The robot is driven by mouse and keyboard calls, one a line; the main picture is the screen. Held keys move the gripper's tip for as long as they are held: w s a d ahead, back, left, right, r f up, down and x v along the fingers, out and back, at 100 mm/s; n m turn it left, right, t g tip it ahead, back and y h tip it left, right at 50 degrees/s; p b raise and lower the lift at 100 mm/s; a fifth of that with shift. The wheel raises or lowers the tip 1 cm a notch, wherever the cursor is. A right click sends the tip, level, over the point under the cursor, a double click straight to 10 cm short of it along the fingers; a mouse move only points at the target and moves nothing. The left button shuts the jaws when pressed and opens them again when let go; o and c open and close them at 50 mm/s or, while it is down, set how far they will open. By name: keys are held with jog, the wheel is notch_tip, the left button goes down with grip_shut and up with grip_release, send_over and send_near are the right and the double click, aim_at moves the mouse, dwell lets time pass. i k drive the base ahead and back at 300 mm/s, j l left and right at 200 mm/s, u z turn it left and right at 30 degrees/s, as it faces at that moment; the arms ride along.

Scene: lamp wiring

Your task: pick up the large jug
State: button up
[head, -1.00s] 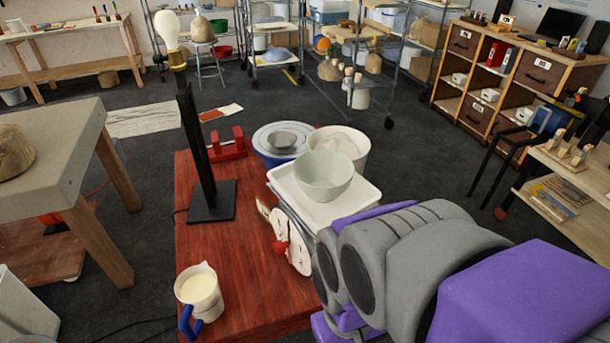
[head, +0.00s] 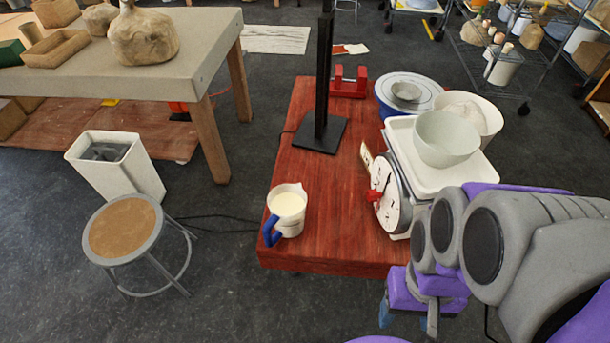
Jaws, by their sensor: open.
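The large jug (head: 292,222) is white with a blue handle and holds a pale cream content. It stands upright near the front left corner of the red wooden table (head: 330,240), its handle toward the front left. My gripper (head: 409,314) shows partly below my purple and grey arm, just off the table's front right corner. Its bluish fingertips are apart, with nothing seen between them. It is to the right of the jug and clear of it.
A dial scale (head: 392,200) with a white tray (head: 470,176) and pale bowl (head: 447,139) stands right of the jug. A black lamp stand (head: 322,100) rises behind it. A stool (head: 125,232) and white bin (head: 118,165) are left of the table.

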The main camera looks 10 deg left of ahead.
aim_at(287, 203)
jog(key=k+j+u, duration=0.3)
jog(key=k, duration=0.15)
jog(key=k+j+u, duration=0.3)
jog(key=k, duration=0.15)
